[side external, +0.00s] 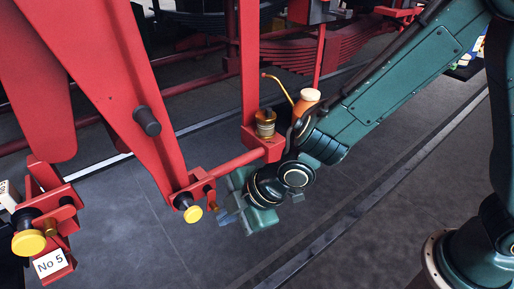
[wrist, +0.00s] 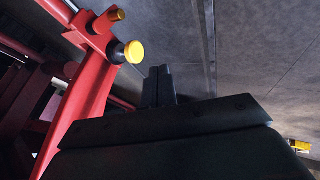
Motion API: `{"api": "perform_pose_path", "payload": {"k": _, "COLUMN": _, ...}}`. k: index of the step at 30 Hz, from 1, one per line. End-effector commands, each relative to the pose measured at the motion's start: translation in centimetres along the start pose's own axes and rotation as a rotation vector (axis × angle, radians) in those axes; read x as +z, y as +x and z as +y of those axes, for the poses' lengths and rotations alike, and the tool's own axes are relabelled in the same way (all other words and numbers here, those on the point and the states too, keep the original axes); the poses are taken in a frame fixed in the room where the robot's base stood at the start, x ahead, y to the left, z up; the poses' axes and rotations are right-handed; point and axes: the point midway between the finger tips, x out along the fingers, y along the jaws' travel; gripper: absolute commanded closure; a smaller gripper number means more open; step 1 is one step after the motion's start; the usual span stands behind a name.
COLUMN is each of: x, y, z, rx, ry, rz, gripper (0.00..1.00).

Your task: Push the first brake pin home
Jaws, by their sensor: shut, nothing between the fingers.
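A pin with a yellow round head (side external: 193,213) and a dark collar sits at the lower end of a red hanger (side external: 130,90), its head standing out from the red metal. The same kind of yellow head (wrist: 135,52) shows in the wrist view, left of my fingers. My gripper (side external: 226,217) is just right of that pin in the side view, apart from it. In the wrist view my fingertips (wrist: 158,72) are together and empty, with a gap to the yellow head. How deep the pin sits is hard to tell.
A second yellow-headed pin (side external: 28,242) stands by a "No 5" plate (side external: 49,262) at the left. A red cross rod (side external: 238,162) runs close above my gripper. The grey floor (side external: 330,235) is largely clear.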

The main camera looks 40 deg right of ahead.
Motion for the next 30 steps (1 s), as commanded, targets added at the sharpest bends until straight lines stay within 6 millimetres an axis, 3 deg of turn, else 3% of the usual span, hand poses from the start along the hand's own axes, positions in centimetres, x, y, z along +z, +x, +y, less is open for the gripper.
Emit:
{"api": "perform_pose_path", "payload": {"k": 9, "x": 0.0, "y": -2.6, "z": -0.1, "rx": -0.001, "ry": 0.0, "rz": 0.0, "gripper": 1.0}}
{"api": "perform_pose_path", "payload": {"k": 23, "x": 0.3, "y": -3.7, "z": 0.5, "rx": 0.004, "ry": 0.022, "rz": -0.006, "gripper": 1.0}}
{"api": "perform_pose_path", "payload": {"k": 30, "x": 2.3, "y": -7.3, "z": 2.7, "rx": 0.027, "ry": 0.151, "rz": -0.041, "gripper": 1.0}}
